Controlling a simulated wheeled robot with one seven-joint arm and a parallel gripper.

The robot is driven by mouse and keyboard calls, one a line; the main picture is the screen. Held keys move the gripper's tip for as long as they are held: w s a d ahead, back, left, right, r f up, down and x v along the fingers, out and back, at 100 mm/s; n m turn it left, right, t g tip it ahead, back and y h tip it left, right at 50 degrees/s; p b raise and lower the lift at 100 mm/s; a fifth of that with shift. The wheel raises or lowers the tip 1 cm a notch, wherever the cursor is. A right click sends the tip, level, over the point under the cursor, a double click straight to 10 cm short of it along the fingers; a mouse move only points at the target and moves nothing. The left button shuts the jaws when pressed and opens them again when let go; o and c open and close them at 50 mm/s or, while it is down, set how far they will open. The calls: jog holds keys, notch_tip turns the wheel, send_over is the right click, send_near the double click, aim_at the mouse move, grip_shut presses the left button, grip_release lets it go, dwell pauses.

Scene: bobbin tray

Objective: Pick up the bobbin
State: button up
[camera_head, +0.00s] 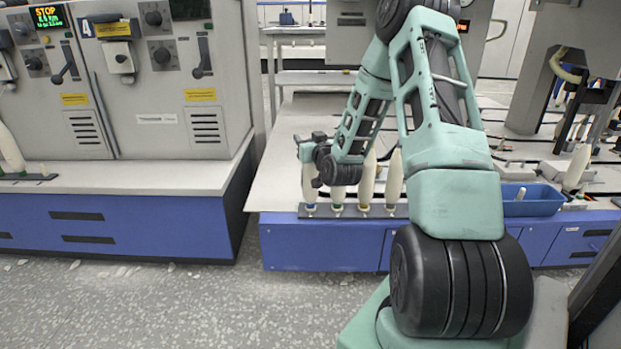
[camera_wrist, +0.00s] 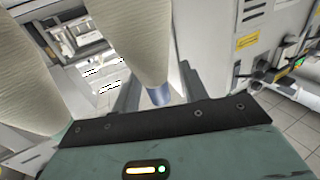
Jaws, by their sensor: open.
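Several cream bobbins stand upright in a row on a dark rail (camera_head: 352,211) at the table's front edge. The leftmost bobbin (camera_head: 309,186) has a blue base; the one beside it (camera_head: 338,196) has a green base. My gripper (camera_head: 316,172) is at the upper part of the leftmost bobbin and partly covers it. In the wrist view a bobbin with a blue end (camera_wrist: 135,45) is close in the middle, and another bobbin (camera_wrist: 40,75) is at the left.
A grey control cabinet (camera_head: 160,90) stands at the left. The pale tabletop (camera_head: 275,170) left of the row is clear.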

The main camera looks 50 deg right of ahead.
grip_shut()
